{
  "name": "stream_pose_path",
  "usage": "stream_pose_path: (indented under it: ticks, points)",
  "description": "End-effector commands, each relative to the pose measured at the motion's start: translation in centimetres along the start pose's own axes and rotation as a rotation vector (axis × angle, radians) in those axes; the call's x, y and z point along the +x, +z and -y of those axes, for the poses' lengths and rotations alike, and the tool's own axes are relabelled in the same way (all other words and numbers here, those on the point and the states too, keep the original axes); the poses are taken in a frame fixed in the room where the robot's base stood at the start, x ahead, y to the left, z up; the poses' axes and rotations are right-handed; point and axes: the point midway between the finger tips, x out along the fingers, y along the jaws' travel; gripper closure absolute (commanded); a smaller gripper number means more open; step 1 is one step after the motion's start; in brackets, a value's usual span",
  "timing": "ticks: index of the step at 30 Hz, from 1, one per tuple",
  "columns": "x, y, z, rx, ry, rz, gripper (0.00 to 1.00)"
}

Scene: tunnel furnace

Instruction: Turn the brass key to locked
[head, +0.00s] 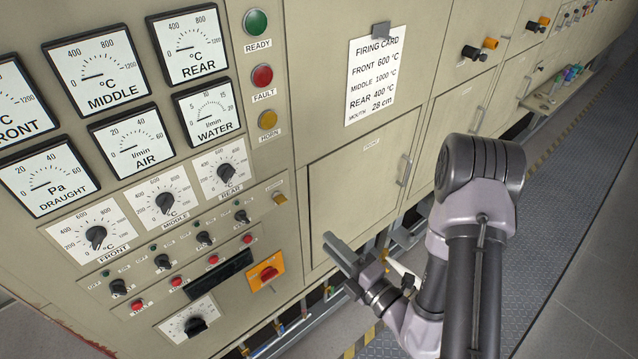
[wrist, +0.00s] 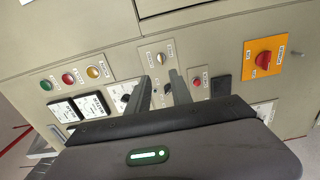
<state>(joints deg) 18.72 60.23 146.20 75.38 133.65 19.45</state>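The brass key (head: 279,198) sits on the control panel at the right edge of the rows of knobs, under a small label too small to read. In the wrist view the key (wrist: 160,58) shows just beyond my fingertips, on a pale plate, roughly between them. Which way it is turned is too small to tell. My gripper (head: 335,248) is in front of the panel, right of and below the key in the head view. In the wrist view the two fingers of my gripper (wrist: 161,75) are apart, with nothing held between them.
A red rotary switch (head: 268,274) on an orange plate is below the key. A selector knob (head: 241,216) and a red button (head: 247,239) are close by on its left. A door handle (head: 404,170) projects at right. The grey floor (head: 575,250) at right looks clear.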

Motion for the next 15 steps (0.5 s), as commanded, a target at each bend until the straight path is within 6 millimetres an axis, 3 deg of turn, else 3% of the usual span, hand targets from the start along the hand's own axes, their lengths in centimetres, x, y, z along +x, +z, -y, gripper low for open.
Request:
stream_pose_path:
  ticks: [6,8,15]
  points:
    - [4.2,-0.2,1.3,-0.017,0.011,-0.013,0.74]
    - [5.2,-0.3,1.2,-0.014,0.012,-0.012,0.74]
    - [12.2,-0.5,-0.2,-0.008,0.007,-0.012,0.74]
